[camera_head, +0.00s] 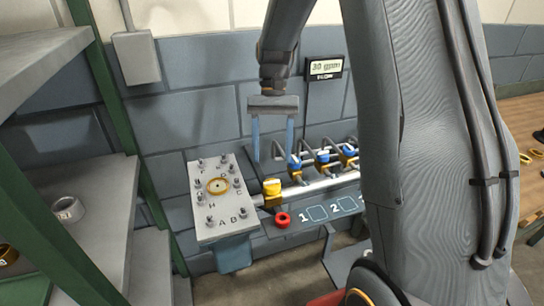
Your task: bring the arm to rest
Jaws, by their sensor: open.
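My gripper (272,142) hangs from my arm in the middle of the view, its two blue fingers pointing down and apart with nothing between them. It is open and appears above or in front of the bench, near a yellow part (272,188) on the pipe. The casing (223,205), a light grey plate with several bolts and letters around its rim, stands left of the fingers. My large arm links hide much of the right side.
Several valves with blue and yellow parts (322,157) line the pipe. A sign (325,68) reads "30 gpm". Grey shelves (95,215) at left hold rings. A wooden table (520,120) is at right.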

